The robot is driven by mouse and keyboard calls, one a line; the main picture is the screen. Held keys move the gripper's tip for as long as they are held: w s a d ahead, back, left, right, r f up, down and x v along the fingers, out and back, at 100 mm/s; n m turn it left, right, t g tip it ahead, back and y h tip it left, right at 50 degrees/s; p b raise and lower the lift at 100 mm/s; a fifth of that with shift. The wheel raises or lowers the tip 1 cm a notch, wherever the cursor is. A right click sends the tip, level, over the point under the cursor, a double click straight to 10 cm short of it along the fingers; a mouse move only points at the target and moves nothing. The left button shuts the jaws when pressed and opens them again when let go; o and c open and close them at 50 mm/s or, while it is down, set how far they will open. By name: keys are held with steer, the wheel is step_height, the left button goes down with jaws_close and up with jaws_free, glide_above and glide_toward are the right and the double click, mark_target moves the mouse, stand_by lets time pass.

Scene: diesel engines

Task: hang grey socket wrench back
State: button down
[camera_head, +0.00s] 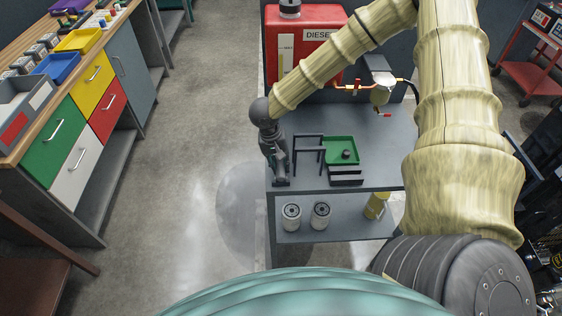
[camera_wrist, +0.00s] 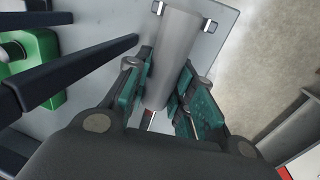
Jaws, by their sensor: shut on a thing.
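The grey socket wrench (camera_wrist: 177,50) shows in the wrist view as a thick grey cylinder between the teal finger pads. My gripper (camera_wrist: 160,108) is shut on it. Two small dark prongs with pale ends show on either side of its far end; I cannot tell if they belong to it. In the head view my gripper (camera_head: 281,182) points down at the left edge of the grey cart, and the wrench is too small to make out. A dark stand (camera_head: 308,137) is just right of my gripper; its dark bars (camera_wrist: 75,65) also show in the wrist view, apart from the wrench.
A green tray (camera_head: 336,157) with a dark round part and a dark slotted block (camera_head: 346,176) sit on the grey cart (camera_head: 385,175). A red diesel tank (camera_head: 315,50) stands behind. Two pale filters (camera_head: 291,216) are on the lower shelf. The floor at left is clear.

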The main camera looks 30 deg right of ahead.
stand_by(0.3)
steer(key=c, duration=0.8)
jaws_free()
steer(key=shift+w+a+r+p, duration=0.1)
steer(key=shift+a+r+p, duration=0.05)
steer(key=shift+r+p, duration=0.9)
steer(key=shift+a+r+p, duration=0.15)
steer(key=shift+r+p, duration=0.55)
steer(key=shift+p, duration=0.5)
steer(key=r+p, duration=0.2)
steer(key=shift+w+a+r+p, duration=0.15)
steer(key=shift+a+r+p, duration=0.05)
steer(key=shift+r+p, duration=0.2)
steer(key=shift+w+a+r+p, duration=0.15)
steer(key=shift+r+p, duration=0.2)
steer(key=shift+r, duration=0.45)
steer(key=shift+a+r+p, duration=0.15)
steer(key=shift+r+p, duration=0.2)
steer(key=shift+r, duration=0.4)
